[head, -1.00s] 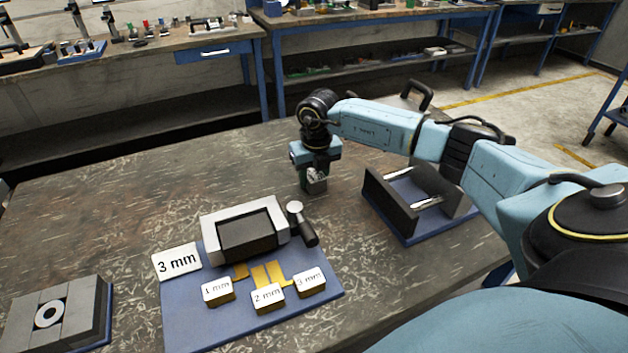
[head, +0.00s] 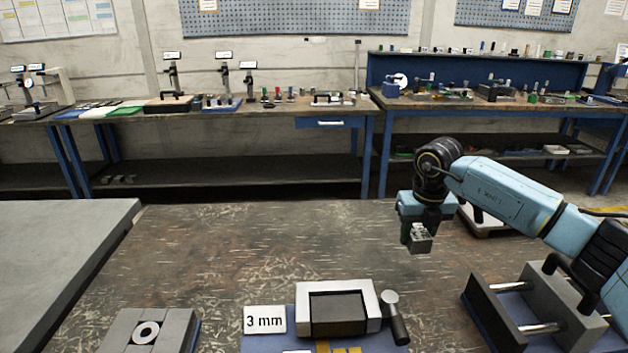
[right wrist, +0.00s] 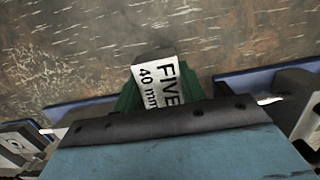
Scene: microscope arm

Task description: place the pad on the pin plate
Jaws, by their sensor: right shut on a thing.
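My right gripper (head: 414,234) is above the right half of the near table, shut on a small grey block (head: 421,244), which seems to be the pad. In the right wrist view, the block (right wrist: 154,84) sits between green fingers and bears a white label reading "FIVE 40 mm". It is held clear of the tabletop. No part is clearly recognisable as the pin plate; a blue tray with small upright parts (head: 221,103) stands on the back bench, too small to identify. My left gripper is not in view.
A silver U-shaped fixture (head: 372,292) with a dark handle and a "3 mm" card (head: 264,319) stands front centre. A grey block with a white ring (head: 117,335) is front left. A frame with two rods (head: 490,307) is front right. The table's middle is clear.

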